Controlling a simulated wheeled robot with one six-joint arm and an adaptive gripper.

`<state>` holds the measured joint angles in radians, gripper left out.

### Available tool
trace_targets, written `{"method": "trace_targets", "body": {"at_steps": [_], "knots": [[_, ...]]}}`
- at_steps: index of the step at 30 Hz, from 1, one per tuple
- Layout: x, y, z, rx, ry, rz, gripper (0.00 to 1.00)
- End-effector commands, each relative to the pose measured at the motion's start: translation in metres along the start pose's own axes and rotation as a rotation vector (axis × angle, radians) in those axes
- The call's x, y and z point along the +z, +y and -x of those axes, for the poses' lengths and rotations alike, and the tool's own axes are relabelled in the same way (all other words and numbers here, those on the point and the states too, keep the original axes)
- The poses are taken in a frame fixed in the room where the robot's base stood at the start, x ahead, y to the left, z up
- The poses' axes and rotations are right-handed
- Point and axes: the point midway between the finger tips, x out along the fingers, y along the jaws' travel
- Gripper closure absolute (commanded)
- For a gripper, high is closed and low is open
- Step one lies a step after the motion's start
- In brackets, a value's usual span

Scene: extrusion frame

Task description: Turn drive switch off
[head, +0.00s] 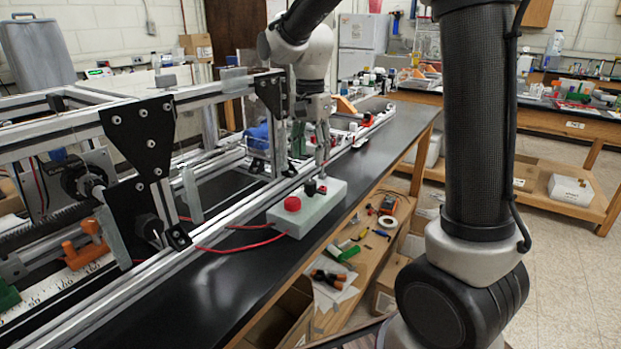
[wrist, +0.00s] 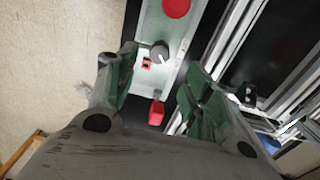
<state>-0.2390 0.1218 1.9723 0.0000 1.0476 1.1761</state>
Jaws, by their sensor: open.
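A light grey-green control box (head: 335,194) sits on the black bench top. It carries a round red button (head: 292,203), also in the wrist view (wrist: 176,7), and a dark knob (head: 310,187) with a white pointer line, seen in the wrist view (wrist: 160,53). Beside the knob is a small red switch (wrist: 147,62). A larger red piece (wrist: 156,112) shows lower between my fingers. None is visibly labelled as the drive switch. My gripper (head: 322,160) points down over the box's far end. In the wrist view its green-padded fingers (wrist: 161,58) are open, empty and spread either side of the box.
An aluminium extrusion frame (head: 165,262) runs along the box's left side. A red cable (head: 240,250) leaves the box to the left. A lower wooden shelf (head: 365,255) to the right holds tools and tape. The black bench top (head: 225,290) in front is mostly clear.

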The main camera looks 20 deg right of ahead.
Motion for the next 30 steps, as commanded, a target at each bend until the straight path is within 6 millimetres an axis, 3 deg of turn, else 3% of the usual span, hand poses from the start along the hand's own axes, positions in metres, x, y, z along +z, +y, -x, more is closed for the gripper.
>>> {"method": "trace_targets", "body": {"at_steps": [15,25,26,30], "knots": [[0.0,0.001,-0.071,0.001,-0.001,-0.011,0.49],[0.0,0.001,-0.077,0.0,0.0,-0.01,0.49],[0.0,0.001,-0.077,0.0,0.0,-0.01,0.51],[0.0,0.001,-0.077,0.0,0.0,-0.01,0.77]]}}
